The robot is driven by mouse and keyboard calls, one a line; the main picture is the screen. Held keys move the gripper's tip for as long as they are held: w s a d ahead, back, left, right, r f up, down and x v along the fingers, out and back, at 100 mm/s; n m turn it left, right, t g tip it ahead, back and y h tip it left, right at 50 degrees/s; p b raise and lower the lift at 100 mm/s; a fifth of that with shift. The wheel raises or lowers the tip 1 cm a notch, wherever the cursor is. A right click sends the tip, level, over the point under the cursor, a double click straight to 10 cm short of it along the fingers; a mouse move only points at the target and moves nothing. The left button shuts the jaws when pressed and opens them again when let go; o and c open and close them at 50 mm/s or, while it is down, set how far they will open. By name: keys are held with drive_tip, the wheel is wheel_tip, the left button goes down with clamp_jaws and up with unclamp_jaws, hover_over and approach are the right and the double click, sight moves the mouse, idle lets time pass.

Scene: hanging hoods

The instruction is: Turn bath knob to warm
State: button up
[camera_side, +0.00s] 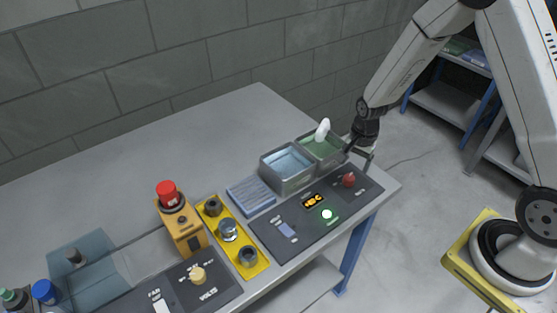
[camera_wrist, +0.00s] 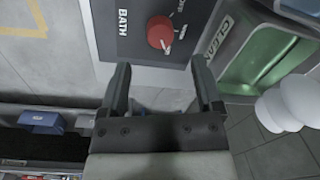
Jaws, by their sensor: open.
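The bath knob is a red knob (camera_side: 348,180) on the dark panel at the right end of the table. In the wrist view the red knob (camera_wrist: 160,33) sits beside the word BATH, with a white mark on it and small labels around it that are too small to read surely. My gripper (camera_wrist: 163,72) is open and empty. Its two fingers point toward the panel edge, one on each side of the knob's line, with a gap between fingertips and knob. In the side view my gripper (camera_side: 366,152) is near the panel's right end, behind the knob.
Two grey bins (camera_side: 288,169) stand behind the panel; the green-lined one (camera_wrist: 264,65) with a white object is close beside my gripper. The table's right edge is near.

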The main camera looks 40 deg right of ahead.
sight(350, 177)
drive_tip(key=shift+w+f, duration=0.15)
drive_tip(key=shift+f, duration=2.85)
clamp_jaws()
drive_tip(key=shift+n, duration=0.3)
drive_tip(key=n, duration=1.1)
drive_tip(key=shift+w, duration=0.1)
